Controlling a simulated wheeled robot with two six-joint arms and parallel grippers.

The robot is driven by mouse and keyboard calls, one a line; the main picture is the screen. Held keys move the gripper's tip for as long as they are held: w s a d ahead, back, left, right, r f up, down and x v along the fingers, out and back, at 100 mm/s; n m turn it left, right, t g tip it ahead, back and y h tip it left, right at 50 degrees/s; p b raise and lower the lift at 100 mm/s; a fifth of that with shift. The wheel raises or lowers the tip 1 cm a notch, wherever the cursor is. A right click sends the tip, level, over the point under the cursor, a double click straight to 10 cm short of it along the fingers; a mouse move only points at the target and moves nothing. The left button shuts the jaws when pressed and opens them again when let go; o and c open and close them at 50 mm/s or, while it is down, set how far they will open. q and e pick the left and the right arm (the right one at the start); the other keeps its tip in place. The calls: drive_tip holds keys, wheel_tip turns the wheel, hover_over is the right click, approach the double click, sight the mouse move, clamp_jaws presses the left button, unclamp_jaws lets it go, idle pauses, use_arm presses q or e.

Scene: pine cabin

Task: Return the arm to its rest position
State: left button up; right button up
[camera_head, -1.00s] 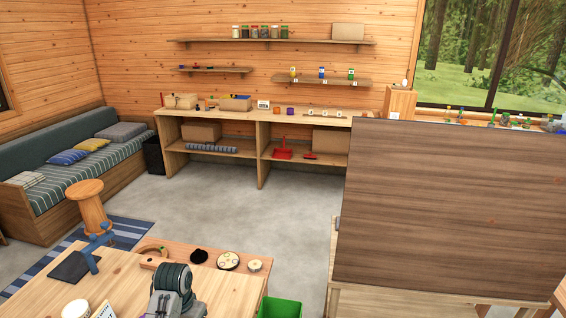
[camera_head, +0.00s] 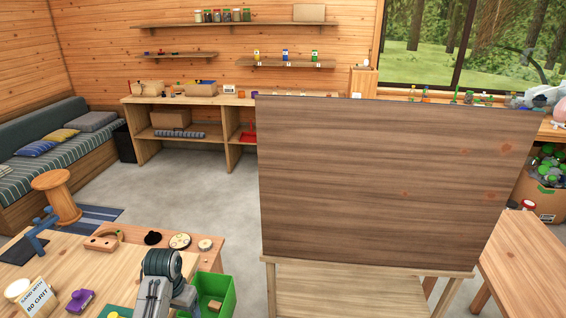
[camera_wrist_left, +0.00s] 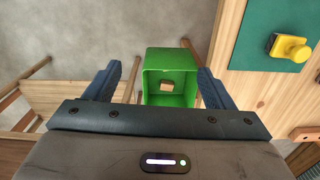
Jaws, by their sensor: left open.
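My left gripper (camera_wrist_left: 158,90) is open in the left wrist view, with its two dark blue fingers apart and nothing between them. Beyond and below the fingers is a green bin (camera_wrist_left: 170,97) with a small wooden block (camera_wrist_left: 167,86) lying in it. In the head view, my grey left arm (camera_head: 158,285) rises at the lower left, beside the table; its fingers cannot be made out there. The green bin (camera_head: 226,299) stands just right of that arm. My right gripper is in neither view.
A yellow-handled tool (camera_wrist_left: 290,47) lies on a green mat (camera_wrist_left: 258,35). A large brown board (camera_head: 395,185) stands at right. Grey floor (camera_head: 200,190) is clear.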

use_arm(q)
drive_tip(key=s+a+f+b, duration=0.15)
drive_tip(key=s+f, duration=0.35)
drive_tip(key=f, duration=0.8)
drive_tip(key=s+f+n+b, duration=0.1)
drive_tip(key=s+f+b, duration=0.3)
drive_tip(key=f, duration=0.9)
drive_tip(key=s+a+f+b, duration=0.1)
drive_tip(key=s+f, duration=0.5)
drive_tip(key=f, duration=0.8)
drive_tip(key=s+f+b, duration=0.1)
drive_tip(key=s+f, duration=0.5)
drive_tip(key=s, duration=0.4)
drive_tip(key=s+a+f+b, duration=0.1)
drive_tip(key=s+f+b, duration=0.1)
drive_tip(key=s+f, duration=0.5)
drive_tip(key=s+f+n+t+b, duration=0.1)
drive_tip(key=s+f, duration=0.6)
drive_tip(key=s, duration=0.7)
drive_tip(key=shift+s+a+y+b, duration=0.2)
drive_tip(key=shift+y+b, duration=0.2)
drive_tip(key=shift+b, duration=0.15)
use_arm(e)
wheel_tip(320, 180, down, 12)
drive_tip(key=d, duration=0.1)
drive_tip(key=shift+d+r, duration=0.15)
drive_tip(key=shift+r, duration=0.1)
